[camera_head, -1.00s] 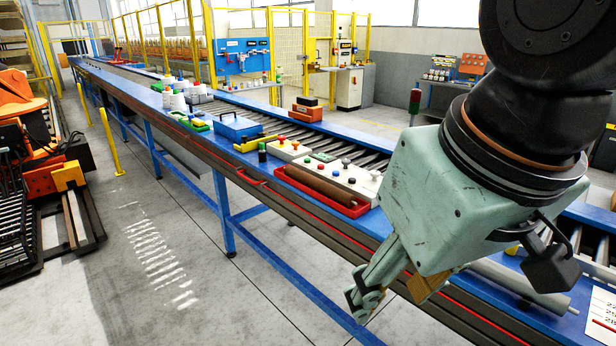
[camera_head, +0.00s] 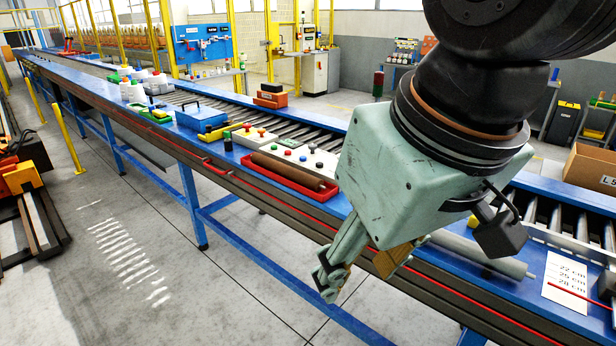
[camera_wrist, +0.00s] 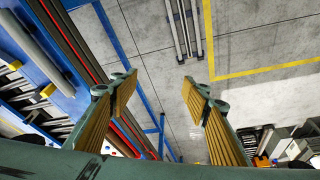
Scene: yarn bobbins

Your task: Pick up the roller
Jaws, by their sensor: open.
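My gripper (camera_head: 362,272) is open and empty, hanging in front of the workbench's front edge. In the wrist view its two padded fingers (camera_wrist: 160,86) are spread apart over the grey floor, with nothing between them. A long grey roller (camera_head: 515,267) lies on the blue bench top, partly hidden behind my wrist in the head view. A grey roller also shows at upper left in the wrist view (camera_wrist: 47,45), left of the fingers. A brown roller (camera_head: 287,169) lies in a red tray (camera_head: 327,194), further left along the bench.
The blue bench (camera_head: 339,207) has a dark front rail with a red stripe. A button panel (camera_head: 312,158), a blue box (camera_head: 200,116) and a number sheet (camera_head: 567,282) lie on it. A cardboard box (camera_head: 592,168) stands at right.

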